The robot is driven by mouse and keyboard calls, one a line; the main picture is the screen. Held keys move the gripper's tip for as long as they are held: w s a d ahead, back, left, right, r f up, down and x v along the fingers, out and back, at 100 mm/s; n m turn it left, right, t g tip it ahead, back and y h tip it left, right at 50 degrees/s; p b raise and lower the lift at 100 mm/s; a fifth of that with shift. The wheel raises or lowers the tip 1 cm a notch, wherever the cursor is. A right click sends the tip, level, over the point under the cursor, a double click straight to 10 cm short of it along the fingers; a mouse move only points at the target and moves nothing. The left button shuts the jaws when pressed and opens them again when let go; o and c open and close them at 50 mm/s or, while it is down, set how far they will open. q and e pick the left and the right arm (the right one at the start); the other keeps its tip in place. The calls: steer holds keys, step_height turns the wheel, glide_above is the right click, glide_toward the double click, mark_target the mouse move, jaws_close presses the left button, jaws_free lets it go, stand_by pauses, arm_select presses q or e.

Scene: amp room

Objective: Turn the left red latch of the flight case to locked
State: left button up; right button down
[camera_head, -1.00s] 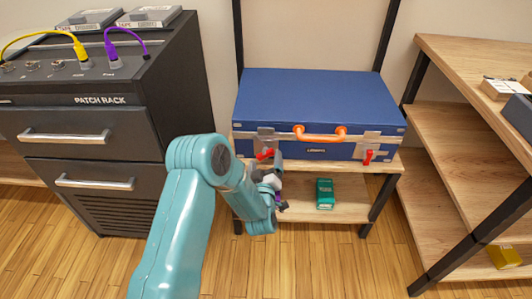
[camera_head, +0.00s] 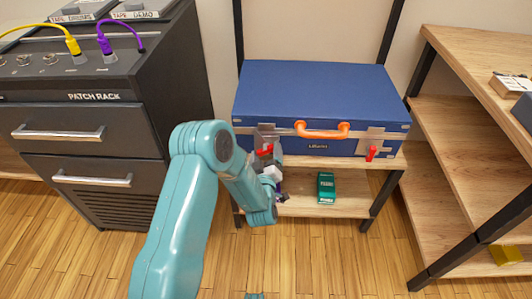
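The blue flight case (camera_head: 318,90) lies shut on the top of a wooden shelf stand, with an orange handle (camera_head: 322,130) on its front. The left red latch (camera_head: 265,150) sits on a metal plate at the front left and is tilted. The right red latch (camera_head: 371,153) hangs on its own plate at the front right. My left gripper (camera_head: 278,186) is just below the left latch, in front of the case's lower edge. My own arm hides much of it, and its fingers are too small to read.
A dark patch rack (camera_head: 84,97) with drawers and yellow and purple cables stands at the left. A green box (camera_head: 326,187) lies on the shelf under the case. A wooden shelf unit (camera_head: 455,122) stands at the right. The floor in front is clear.

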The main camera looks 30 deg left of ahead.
arm_select(q)
steer(key=c, duration=0.7)
steer(key=m+b, duration=0.2)
steer(key=m, duration=0.1)
steer(key=shift+f, duration=0.1)
steer(key=shift+m+b, duration=0.8)
steer(key=shift+m, duration=1)
steer(key=shift+r, duration=0.2)
steer(key=o, duration=1.1)
steer(key=shift+c, duration=0.2)
steer(key=shift+f, duration=0.15)
